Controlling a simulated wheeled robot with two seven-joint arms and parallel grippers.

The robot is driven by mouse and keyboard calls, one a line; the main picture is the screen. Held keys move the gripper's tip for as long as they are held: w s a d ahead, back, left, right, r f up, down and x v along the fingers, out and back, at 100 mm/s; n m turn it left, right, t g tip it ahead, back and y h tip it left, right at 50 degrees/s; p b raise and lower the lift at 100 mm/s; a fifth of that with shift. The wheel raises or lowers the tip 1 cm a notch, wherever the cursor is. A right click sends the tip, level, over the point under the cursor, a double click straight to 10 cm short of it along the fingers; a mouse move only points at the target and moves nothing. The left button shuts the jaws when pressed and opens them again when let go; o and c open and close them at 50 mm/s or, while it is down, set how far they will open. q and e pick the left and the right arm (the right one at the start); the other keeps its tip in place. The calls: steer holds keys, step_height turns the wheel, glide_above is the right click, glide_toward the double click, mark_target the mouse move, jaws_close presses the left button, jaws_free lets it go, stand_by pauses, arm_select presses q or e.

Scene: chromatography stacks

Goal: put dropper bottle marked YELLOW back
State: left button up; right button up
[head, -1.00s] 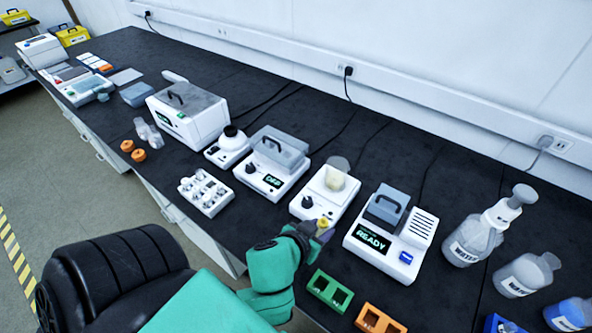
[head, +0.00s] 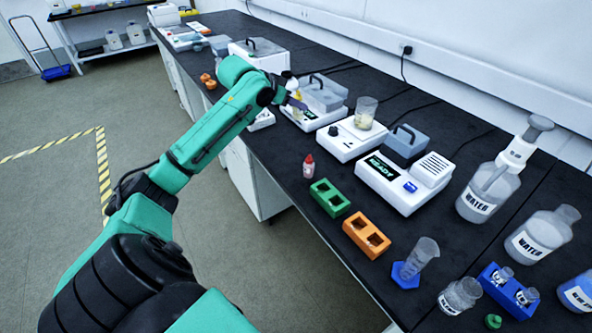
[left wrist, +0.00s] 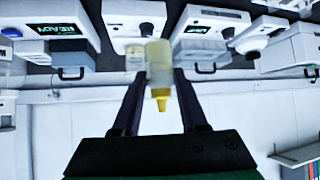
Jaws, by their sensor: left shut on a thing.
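The dropper bottle (left wrist: 159,58), with a clear body and yellow tip, is between the two dark fingers of my left gripper (left wrist: 163,76) in the left wrist view. Its marking is not readable. In the head view, my left gripper (head: 292,102) is over the bench by the front of a white device with a grey lidded block (head: 325,93). A bit of yellow shows there at the fingers. A green two-hole holder (head: 330,198) and an orange two-hole holder (head: 366,235) stand near the bench's front edge; both look empty. My right gripper is out of view.
A small red-capped bottle (head: 308,168) stands left of the green holder. A stirrer with a beaker (head: 366,112) and a READY device (head: 405,180) stand behind. A measuring cylinder (head: 422,255), water bottles (head: 489,190) and a blue rack (head: 508,291) are at the right.

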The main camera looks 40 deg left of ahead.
arm_select(q)
steer(key=shift+a+r, duration=0.2)
steer(key=shift+r, duration=0.7)
steer(key=shift+s, duration=0.15)
step_height(320, 180, down, 20)
steer(key=shift+r, duration=0.2)
steer(key=shift+c, duration=0.3)
steer(key=o, duration=0.7)
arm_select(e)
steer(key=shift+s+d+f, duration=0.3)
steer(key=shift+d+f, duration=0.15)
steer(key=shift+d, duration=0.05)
arm_select(q)
steer(key=shift+r, duration=0.1)
